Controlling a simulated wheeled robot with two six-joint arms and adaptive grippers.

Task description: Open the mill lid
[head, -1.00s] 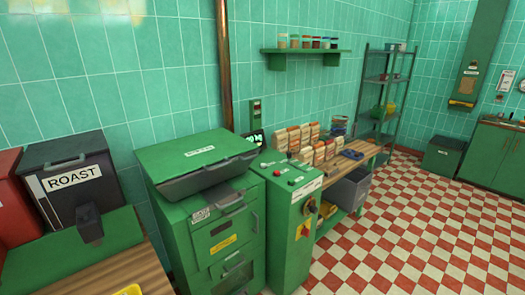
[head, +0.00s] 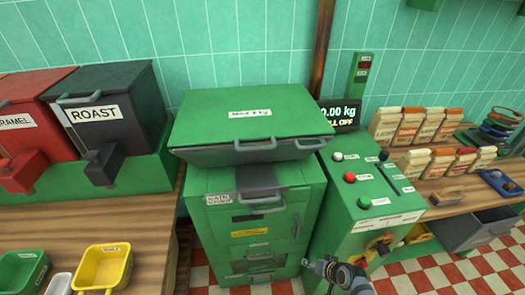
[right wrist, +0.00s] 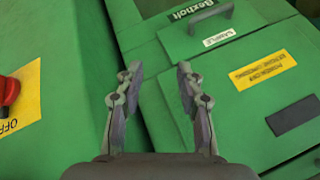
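The mill (head: 215,225) is a green cabinet in the middle of the head view. Its wide green lid (head: 250,105) lies over the top, with a dark grey front edge and grey bar handles (head: 255,145). My right gripper (head: 322,268) is at the bottom of the head view, low in front of the mill and the control box, well below the lid. In the right wrist view the right gripper (right wrist: 158,70) is open, with nothing between its fingers; the mill's front (right wrist: 240,100) with a "SAMPLE" label is behind it. My left gripper is not in view.
A green control box (head: 365,200) with buttons stands right of the mill. Several paper bags (head: 440,160) stand on the bench at right. A dark ROAST bin (head: 110,100) and a yellow tray (head: 102,268) are at left. Checkered floor (head: 460,280) shows at lower right.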

